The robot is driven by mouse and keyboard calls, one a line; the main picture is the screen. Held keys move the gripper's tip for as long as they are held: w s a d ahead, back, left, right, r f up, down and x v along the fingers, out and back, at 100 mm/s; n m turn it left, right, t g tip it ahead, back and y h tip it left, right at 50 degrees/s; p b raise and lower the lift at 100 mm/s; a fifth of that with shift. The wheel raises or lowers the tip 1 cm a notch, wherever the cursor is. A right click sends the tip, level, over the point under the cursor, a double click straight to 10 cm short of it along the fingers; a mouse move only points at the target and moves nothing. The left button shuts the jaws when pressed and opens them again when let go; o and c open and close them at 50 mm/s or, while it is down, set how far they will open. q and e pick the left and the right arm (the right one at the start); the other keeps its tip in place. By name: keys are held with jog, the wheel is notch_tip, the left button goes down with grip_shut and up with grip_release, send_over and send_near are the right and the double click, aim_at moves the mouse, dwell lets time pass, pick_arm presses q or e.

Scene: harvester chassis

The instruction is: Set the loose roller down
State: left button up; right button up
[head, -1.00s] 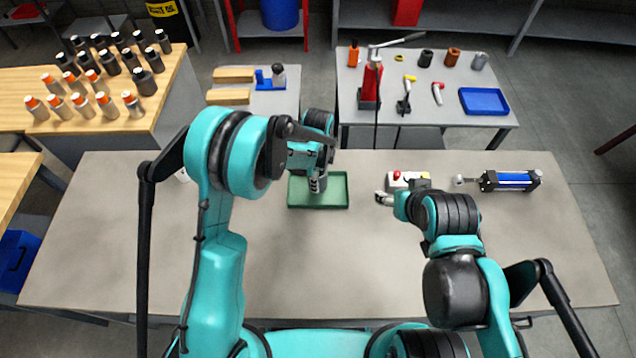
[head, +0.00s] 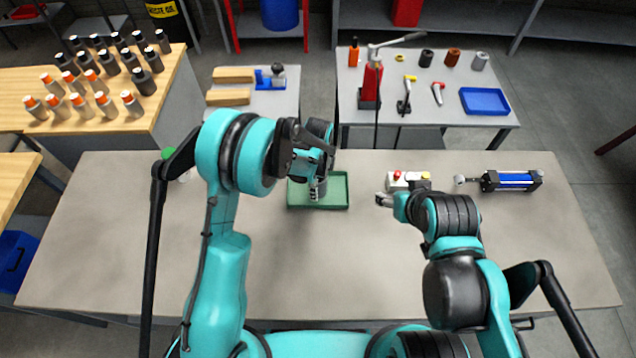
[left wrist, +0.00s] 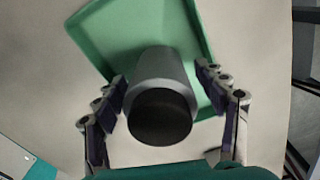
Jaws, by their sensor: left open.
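The loose roller (left wrist: 160,72) is a grey cylinder with a dark end, seen close up in the left wrist view. It is at the green tray (left wrist: 91,40), which also shows on the table in the head view (head: 335,204). My left gripper (left wrist: 163,92) is open, with one finger on each side of the roller and the roller between them. In the head view my left gripper (head: 318,188) is over the tray, and my arm hides much of the roller. My right gripper (head: 383,199) is right of the tray; its jaws are too small to read.
A control box with a red button (head: 398,179) and a blue cylinder (head: 511,181) lie on the table to the right. A green-topped item (head: 168,153) stands partly behind my left arm. The front of the table is clear.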

pick_arm(q)
jog(key=shift+r, duration=0.2)
notch_tip(320, 180, up, 11)
jog(key=shift+f+p, duration=0.15)
jog(key=shift+p, duration=0.9)
jog(key=shift+r, duration=0.65)
jog(key=shift+a+r, duration=0.1)
jog(key=shift+r, duration=0.05)
jog(key=s+a+r+n+t, duration=0.3)
jog(key=s+a+r+n, duration=0.3)
jog(key=a+r+n, duration=0.4)
jog(key=s+a+r+n+t, duration=0.2)
jog(key=s+a+n, duration=0.1)
jog(key=s+n, duration=0.2)
jog(key=s+a+r+n+t, duration=0.2)
jog(key=s+a+n, duration=0.2)
jog(key=s+n, duration=0.2)
jog(key=shift+s+a+r, duration=0.2)
jog(key=shift+s+a, duration=0.1)
jog(key=shift+s, duration=0.75)
